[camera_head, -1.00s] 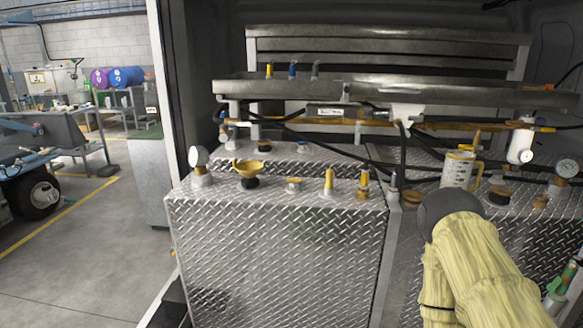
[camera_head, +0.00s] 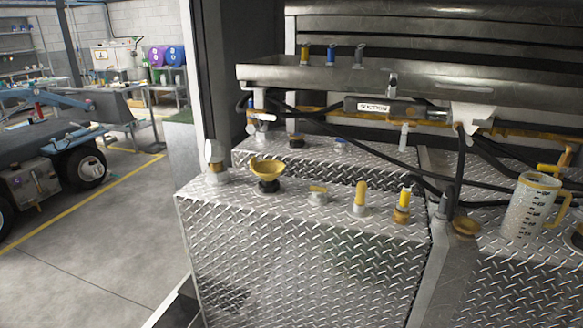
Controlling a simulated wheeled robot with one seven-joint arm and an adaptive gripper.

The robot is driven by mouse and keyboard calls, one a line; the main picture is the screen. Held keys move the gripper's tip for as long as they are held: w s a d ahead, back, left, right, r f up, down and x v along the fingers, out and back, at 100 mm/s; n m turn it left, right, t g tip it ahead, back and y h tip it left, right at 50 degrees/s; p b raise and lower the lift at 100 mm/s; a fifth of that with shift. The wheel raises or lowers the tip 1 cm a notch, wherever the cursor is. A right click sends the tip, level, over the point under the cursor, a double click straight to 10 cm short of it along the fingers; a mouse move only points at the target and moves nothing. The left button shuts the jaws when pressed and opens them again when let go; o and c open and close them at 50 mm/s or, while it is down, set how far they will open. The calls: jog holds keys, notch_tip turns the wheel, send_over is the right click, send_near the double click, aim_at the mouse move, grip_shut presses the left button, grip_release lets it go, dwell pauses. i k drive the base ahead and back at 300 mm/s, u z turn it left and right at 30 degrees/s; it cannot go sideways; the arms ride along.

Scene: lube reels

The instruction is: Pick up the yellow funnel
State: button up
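The yellow funnel (camera_head: 268,168) sits upright on a dark round fitting on top of the diamond-plate tank (camera_head: 310,262), near its left end. Its wide mouth faces up. My gripper is not in view, and no part of my arm shows in this frame.
A measuring jug (camera_head: 531,205) stands on the right. A metal tray (camera_head: 390,80), pipes and black hoses run above and behind.

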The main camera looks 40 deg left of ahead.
aim_at(268, 170)
jog(key=u, duration=0.3)
jog(key=i, duration=0.7)
jog(key=u, duration=1.1)
jog(key=i, duration=0.35)
jog(key=u, duration=0.9)
jog(key=k, duration=1.35)
jog(key=u, duration=0.05)
jog(key=i, duration=0.55)
jog(key=z, duration=0.45)
